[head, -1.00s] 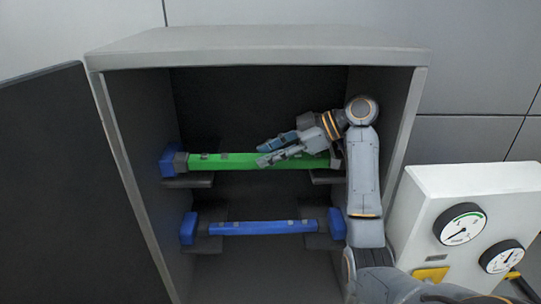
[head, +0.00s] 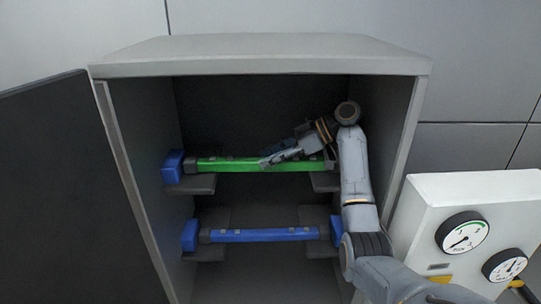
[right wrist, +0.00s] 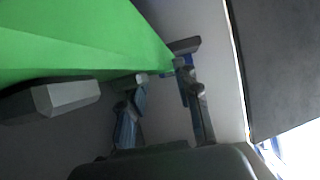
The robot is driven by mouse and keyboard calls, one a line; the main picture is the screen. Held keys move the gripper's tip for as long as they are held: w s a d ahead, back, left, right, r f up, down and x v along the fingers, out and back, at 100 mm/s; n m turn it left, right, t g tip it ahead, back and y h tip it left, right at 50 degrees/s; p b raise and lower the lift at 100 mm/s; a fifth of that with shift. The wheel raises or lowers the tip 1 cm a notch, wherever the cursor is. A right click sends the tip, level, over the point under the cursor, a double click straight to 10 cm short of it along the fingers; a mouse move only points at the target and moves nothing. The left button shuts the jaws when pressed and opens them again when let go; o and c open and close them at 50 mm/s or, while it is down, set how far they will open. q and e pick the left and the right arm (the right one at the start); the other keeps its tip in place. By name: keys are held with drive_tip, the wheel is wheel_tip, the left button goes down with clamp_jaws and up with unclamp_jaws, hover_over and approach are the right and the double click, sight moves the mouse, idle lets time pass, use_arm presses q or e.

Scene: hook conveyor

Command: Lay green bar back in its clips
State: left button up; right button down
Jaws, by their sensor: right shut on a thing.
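The green bar (head: 228,164) lies level across the upper part of the open cabinet. Its dark left end is by a blue block (head: 173,167) above a grey bracket (head: 190,186). Its right end is partly hidden by my arm, above another grey bracket (head: 324,183). My right gripper (head: 270,160) is shut on the bar, right of its middle. In the right wrist view the green bar (right wrist: 80,40) fills the upper left. I cannot tell whether the bar's ends are seated in the clips. My left gripper is not in view.
A blue bar (head: 265,235) lies on the lower brackets between blue blocks. The grey cabinet (head: 260,65) surrounds both bars, with its dark door (head: 60,190) open at left. A white gauge panel (head: 450,215) stands at right. The space between the two bars is clear.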

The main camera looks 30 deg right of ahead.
idle(0.6)
drive_tip(key=c, duration=0.9)
unclamp_jaws()
drive_tip(key=shift+f, duration=0.15)
wheel_tip(320, 180, up, 10)
drive_tip(key=s+a+b, duration=0.4)
drive_tip(key=s+a, duration=0.3)
drive_tip(key=s, duration=0.5)
drive_tip(key=shift+a+b, duration=0.2)
drive_tip(key=shift+b, duration=0.15)
